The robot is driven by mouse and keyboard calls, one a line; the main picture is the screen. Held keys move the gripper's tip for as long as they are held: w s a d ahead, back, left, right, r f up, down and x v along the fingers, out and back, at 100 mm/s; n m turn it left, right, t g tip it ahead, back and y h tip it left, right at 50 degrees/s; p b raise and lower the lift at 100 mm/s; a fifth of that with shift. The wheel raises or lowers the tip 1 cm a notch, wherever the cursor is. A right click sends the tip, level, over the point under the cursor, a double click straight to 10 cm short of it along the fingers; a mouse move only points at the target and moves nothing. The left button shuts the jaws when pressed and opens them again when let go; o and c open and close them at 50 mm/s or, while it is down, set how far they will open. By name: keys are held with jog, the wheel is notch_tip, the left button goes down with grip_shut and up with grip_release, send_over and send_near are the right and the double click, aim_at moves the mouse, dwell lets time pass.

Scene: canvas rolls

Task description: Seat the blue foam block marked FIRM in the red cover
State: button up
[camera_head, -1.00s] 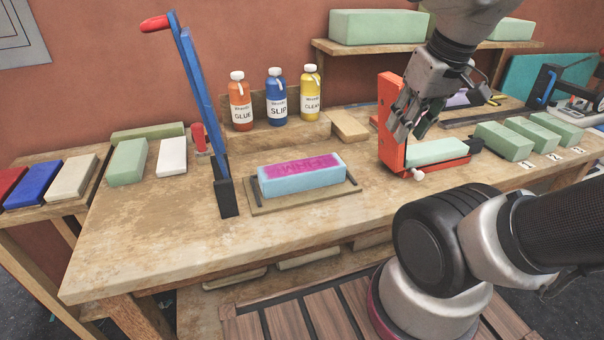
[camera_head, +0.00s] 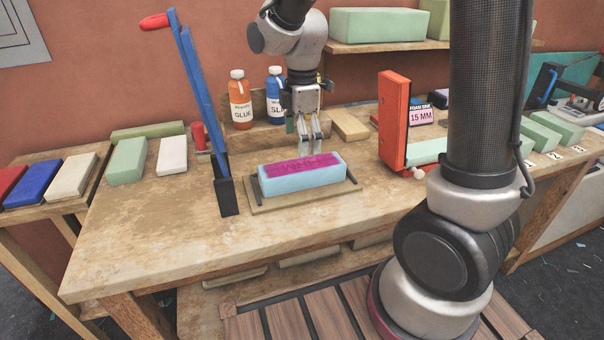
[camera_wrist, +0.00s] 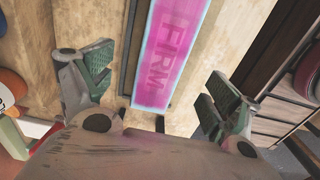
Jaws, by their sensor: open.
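The light-blue foam block (camera_head: 300,184) with a magenta top lies flat on a tan board at the middle of the bench. The wrist view shows the word FIRM on the block (camera_wrist: 167,50). My gripper (camera_head: 310,146) is open and empty above the block's far side. In the wrist view the block's end reaches into the space between the two spread fingers of my gripper (camera_wrist: 157,88), apart from both. A red piece (camera_head: 10,181), which may be the red cover, lies at the far left on a side table, partly cut off by the frame.
Blue (camera_head: 35,183) and cream (camera_head: 73,177) pieces lie beside the red one. A tall blue lever (camera_head: 197,100) stands left of the block. A bottle marked GLUE (camera_head: 240,108) stands behind. An orange-red upright fixture (camera_head: 393,120) stands right. The bench front is clear.

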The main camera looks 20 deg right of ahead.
aim_at(302, 164)
jog(key=f, duration=0.7)
jog(key=shift+s+a+f, duration=0.1)
jog(key=shift+s+f, duration=0.15)
jog(key=shift+f, duration=0.1)
jog(key=c, duration=1.2)
jog(key=shift+r, duration=0.1)
